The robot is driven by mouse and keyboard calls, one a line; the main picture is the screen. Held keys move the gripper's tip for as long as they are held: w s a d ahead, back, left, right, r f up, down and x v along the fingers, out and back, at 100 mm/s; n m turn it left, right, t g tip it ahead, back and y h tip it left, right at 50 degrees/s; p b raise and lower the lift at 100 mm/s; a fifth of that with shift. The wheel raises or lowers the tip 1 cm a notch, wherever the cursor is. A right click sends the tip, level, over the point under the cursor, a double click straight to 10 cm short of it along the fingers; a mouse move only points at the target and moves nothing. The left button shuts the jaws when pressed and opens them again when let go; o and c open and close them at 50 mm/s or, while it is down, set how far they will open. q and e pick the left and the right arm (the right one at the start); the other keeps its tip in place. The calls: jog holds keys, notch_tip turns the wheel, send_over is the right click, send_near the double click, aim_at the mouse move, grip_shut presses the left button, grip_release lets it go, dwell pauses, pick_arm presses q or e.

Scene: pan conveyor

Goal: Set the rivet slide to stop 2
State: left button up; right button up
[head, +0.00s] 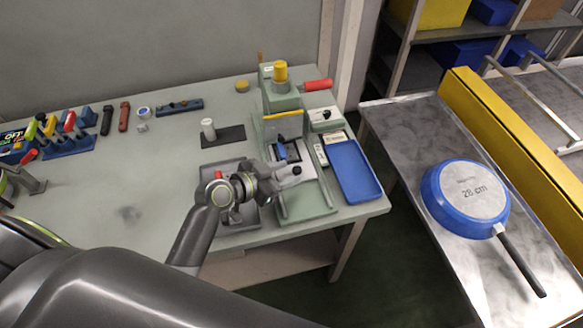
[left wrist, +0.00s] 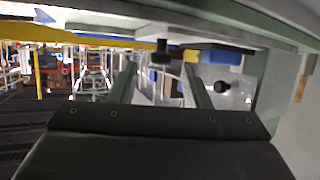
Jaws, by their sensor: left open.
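The rivet press (head: 283,95) is a green machine with a yellow knob on top and a red handle, standing at the right of the bench. The rivet slide (head: 287,172), a pale plate with a small dark knob at its right, lies on the rails at the press's front. A blue piece (head: 281,153) shows at it. My left gripper (head: 262,188) is at the slide's left front and covers part of it. Its fingers (left wrist: 160,82) are apart and empty in the left wrist view, with a dark knob (left wrist: 161,56) beyond and between their tips. Stop marks cannot be read.
A blue tray (head: 354,172) lies right of the press. A grey tray (head: 222,167) is partly hidden under my left arm. Red-handled tools (head: 70,130) stand at the bench's left. A blue pan (head: 466,192) lies on the metal conveyor table.

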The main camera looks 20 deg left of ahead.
pick_arm(q)
jog(key=shift+x, duration=1.35)
grip_shut()
